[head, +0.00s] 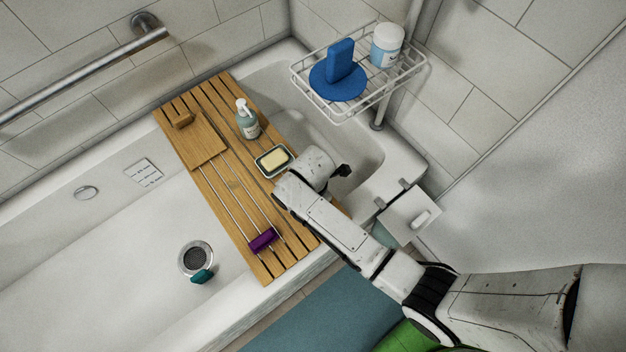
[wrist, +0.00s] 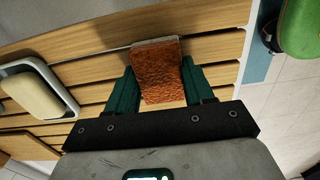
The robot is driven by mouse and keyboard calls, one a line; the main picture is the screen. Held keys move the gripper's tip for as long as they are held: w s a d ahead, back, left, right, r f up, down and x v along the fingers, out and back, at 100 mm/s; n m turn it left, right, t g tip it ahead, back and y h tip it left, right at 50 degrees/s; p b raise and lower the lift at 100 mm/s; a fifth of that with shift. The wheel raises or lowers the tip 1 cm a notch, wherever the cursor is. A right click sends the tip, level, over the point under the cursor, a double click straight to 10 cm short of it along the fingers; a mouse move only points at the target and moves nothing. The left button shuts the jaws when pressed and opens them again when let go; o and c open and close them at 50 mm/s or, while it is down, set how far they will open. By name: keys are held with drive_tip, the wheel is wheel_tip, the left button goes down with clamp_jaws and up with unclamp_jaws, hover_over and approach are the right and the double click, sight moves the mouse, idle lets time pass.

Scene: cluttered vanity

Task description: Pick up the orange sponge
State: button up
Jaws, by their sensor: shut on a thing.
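The orange sponge (wrist: 158,66) is a rough, orange-brown block with a paler edge, seen in the wrist view. My gripper (wrist: 162,82) has its two teal fingers on either side of the sponge and is shut on it. The sponge is over the wooden slats of the bath tray (wrist: 100,62); I cannot tell whether it touches them. In the head view my arm hides the sponge and the fingers.
The tray (head: 208,185) spans the bathtub (head: 95,262). A soap dish (head: 286,169) with pale soap, a pump bottle (head: 247,121) and a purple item (head: 263,240) are on it. A wire shelf (head: 350,108) stands beyond. A green object (wrist: 300,25) is at right in the wrist view.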

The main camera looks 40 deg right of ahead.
drive_tip(key=shift+c, duration=0.8)
drive_tip(key=shift+r, duration=0.65)
drive_tip(key=s+a+r+p, duration=0.1)
drive_tip(key=s+a+r, duration=0.2)
drive_tip(key=s+r, duration=0.8)
drive_tip(key=shift+s+a+r+p, duration=0.35)
drive_tip(key=shift+s+p, duration=0.05)
drive_tip(key=shift+s, duration=0.85)
